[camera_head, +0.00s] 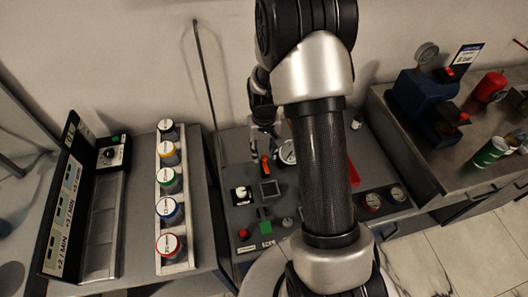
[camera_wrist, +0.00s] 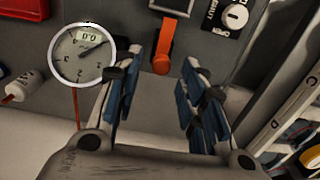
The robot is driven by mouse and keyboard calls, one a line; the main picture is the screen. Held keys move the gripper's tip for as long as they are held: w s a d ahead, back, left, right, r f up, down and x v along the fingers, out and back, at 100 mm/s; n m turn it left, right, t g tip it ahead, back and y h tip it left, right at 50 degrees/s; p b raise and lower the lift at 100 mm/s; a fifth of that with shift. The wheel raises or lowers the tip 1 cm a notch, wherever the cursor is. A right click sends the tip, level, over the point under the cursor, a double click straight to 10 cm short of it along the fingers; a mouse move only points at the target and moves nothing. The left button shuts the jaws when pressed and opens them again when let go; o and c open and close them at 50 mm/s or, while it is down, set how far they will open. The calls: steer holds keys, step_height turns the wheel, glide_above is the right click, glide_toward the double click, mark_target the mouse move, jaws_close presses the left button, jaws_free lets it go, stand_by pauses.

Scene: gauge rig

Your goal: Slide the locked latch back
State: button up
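An orange lever (camera_wrist: 163,47) with a rounded end stands out from the grey panel (camera_wrist: 215,48) in the wrist view; it also shows in the head view (camera_head: 265,166). No other part clearly looks like a latch, and I cannot tell whether this one is locked. My gripper (camera_wrist: 162,72) is open and empty, with its blue-padded fingers spread on either side of the lever's rounded end. I cannot tell whether the fingertips reach the lever's depth. In the head view my gripper (camera_head: 266,140) is small and partly hidden by my arm.
A round gauge (camera_wrist: 82,54) sits close by the left finger in the wrist view. A silver-framed square (camera_wrist: 172,6) and a white knob (camera_wrist: 236,15) are near the lever. A rack of coloured-rim jars (camera_head: 181,262) stands left of the panel, and a blue machine (camera_head: 420,97) right.

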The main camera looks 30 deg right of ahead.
mark_target(264, 155)
step_height(264, 155, up, 11)
stand_by(0.3)
steer(key=shift+f, duration=0.1)
